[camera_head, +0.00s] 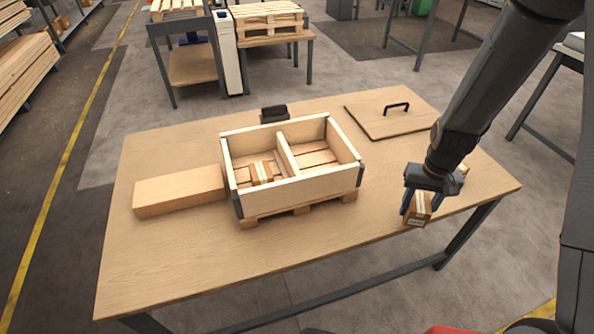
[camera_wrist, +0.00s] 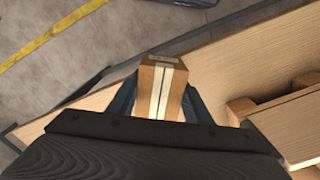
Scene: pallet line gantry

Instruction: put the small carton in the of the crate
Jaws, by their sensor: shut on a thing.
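My gripper (camera_head: 420,203) is shut on a small carton (camera_head: 418,210), near the table's front right edge in the head view. The carton is brown with a pale strip and a label, and it also shows in the wrist view (camera_wrist: 160,88) between the two fingers. The wooden crate (camera_head: 300,190) stands on the table left of my gripper, apart from it. A divider (camera_head: 287,156) splits the crate into a left and a right compartment. Another small carton (camera_head: 261,173) lies in the left compartment. The right compartment looks empty.
A long wooden block (camera_head: 180,191) lies left of the crate. A lid with a black handle (camera_head: 390,115) lies at the back right of the table (camera_head: 190,255). A dark object (camera_head: 274,113) stands behind the crate. Another brown item is partly hidden behind my gripper.

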